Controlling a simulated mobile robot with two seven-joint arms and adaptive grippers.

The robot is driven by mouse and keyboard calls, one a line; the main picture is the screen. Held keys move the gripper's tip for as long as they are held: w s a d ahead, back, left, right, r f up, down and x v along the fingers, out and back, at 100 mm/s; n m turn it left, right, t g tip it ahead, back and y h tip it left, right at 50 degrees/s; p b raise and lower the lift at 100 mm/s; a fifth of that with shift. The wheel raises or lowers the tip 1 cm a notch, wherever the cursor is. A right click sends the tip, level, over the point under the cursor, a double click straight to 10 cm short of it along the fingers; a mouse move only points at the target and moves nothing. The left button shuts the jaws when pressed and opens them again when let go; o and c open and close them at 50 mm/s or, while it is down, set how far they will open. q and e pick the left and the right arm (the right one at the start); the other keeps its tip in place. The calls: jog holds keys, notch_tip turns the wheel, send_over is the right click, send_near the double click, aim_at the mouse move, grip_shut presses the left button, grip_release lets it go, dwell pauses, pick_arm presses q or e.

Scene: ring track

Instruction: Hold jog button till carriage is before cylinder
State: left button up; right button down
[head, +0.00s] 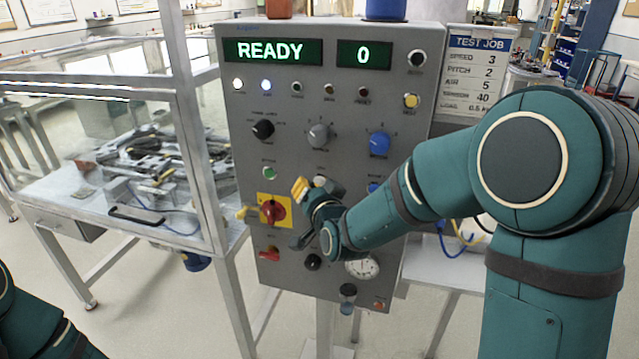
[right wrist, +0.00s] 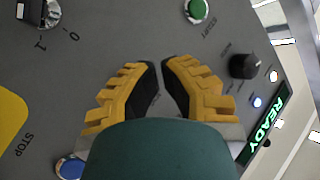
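The grey control panel (head: 340,110) shows READY and 0 on its green displays. My right gripper (head: 300,188) is in front of the panel's middle, right of the green button (head: 269,173) and above the red knob on a yellow plate (head: 273,211). In the right wrist view, its yellow fingers (right wrist: 161,64) are drawn together with a narrow gap at the tips. Nothing shows held. The green START button (right wrist: 198,10) is beyond the tips. I cannot make out the jog label or tell whether a button is touched. The carriage and cylinder are not clearly distinguishable in the rig (head: 150,160).
A framed enclosure (head: 188,120) stands left of the panel around the rig. A TEST JOB card (head: 478,70) is at the panel's right. A black knob (right wrist: 243,66) and a blue button (right wrist: 70,166) are near my right fingers.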

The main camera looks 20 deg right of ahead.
jog(key=shift+s+a, duration=0.75)
jog(key=shift+s, duration=0.3)
jog(key=shift+s+a, duration=0.7)
jog(key=shift+s, duration=0.35)
jog(key=s+a+f+n+g+y, duration=0.15)
jog(key=s+f+g, duration=0.25)
jog(key=f, duration=0.8)
jog(key=s+f+n+g, duration=0.2)
jog(key=s+f+g, duration=0.15)
jog(key=f, duration=0.85)
jog(key=s+a+f+n+g+y, duration=0.1)
jog(key=s+a+f+g, duration=0.2)
jog(key=s+f+g, duration=0.4)
jog(key=s+f, duration=0.6)
jog(key=s, duration=0.2)
jog(key=shift+s+n+g, duration=0.25)
jog(key=shift+n+g, duration=0.1)
jog(key=shift+y, duration=0.25)
